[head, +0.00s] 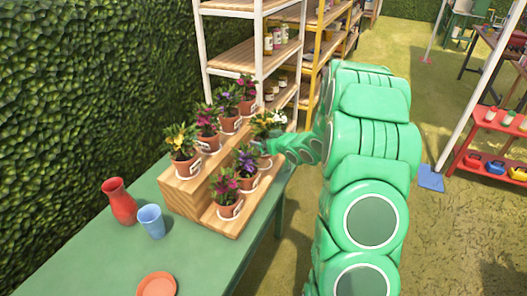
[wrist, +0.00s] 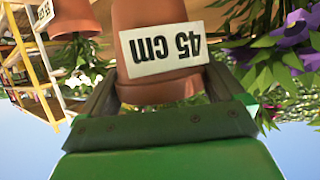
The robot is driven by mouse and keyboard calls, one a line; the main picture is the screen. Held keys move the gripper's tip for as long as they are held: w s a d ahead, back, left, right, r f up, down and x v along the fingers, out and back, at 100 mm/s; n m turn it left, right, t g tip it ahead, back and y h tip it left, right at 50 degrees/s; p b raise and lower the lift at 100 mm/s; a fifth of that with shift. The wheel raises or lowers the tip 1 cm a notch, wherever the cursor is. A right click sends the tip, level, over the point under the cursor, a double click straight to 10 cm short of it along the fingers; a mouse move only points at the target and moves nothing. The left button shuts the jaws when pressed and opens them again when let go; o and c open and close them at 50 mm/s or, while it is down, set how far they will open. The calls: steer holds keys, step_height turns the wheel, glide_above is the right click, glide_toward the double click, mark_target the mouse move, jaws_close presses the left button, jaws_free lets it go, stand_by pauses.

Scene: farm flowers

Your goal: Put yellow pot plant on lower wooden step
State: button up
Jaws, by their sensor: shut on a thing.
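My gripper (head: 272,147) is shut on a terracotta pot plant with yellow and whitish flowers (head: 267,122), at the far end of the stepped wooden stand. The held pot (wrist: 150,20) fills the middle of the wrist view, between the fingers, with a white "45 cm" label. I cannot tell whether it touches the wood. The lower wooden step (head: 228,226) bears a purple-flowered pot plant (head: 246,166) and a pink-flowered one (head: 225,190). Another yellow-flowered pot plant (head: 181,141) stands at the near end of the upper wooden step (head: 186,180).
The stand is on a green table (head: 188,255) with a red vase (head: 120,203), a blue cup (head: 151,220) and an orange dish (head: 157,285). More pot plants (head: 207,127) fill the upper step. Shelves (head: 238,60) stand behind; a hedge (head: 70,90) is at left.

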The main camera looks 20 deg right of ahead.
steer(key=shift+w+d+f, duration=0.15)
steer(key=shift+w+f, duration=0.65)
steer(key=shift+f, duration=0.65)
steer(key=shift+w+d+f, duration=0.15)
steer(key=shift+w+f, duration=0.65)
steer(key=shift+f, duration=0.7)
steer(key=shift+w+d+f, duration=0.15)
steer(key=shift+w+f, duration=0.65)
steer(key=shift+f, duration=0.65)
steer(key=shift+f, duration=0.1)
steer(key=o, duration=1)
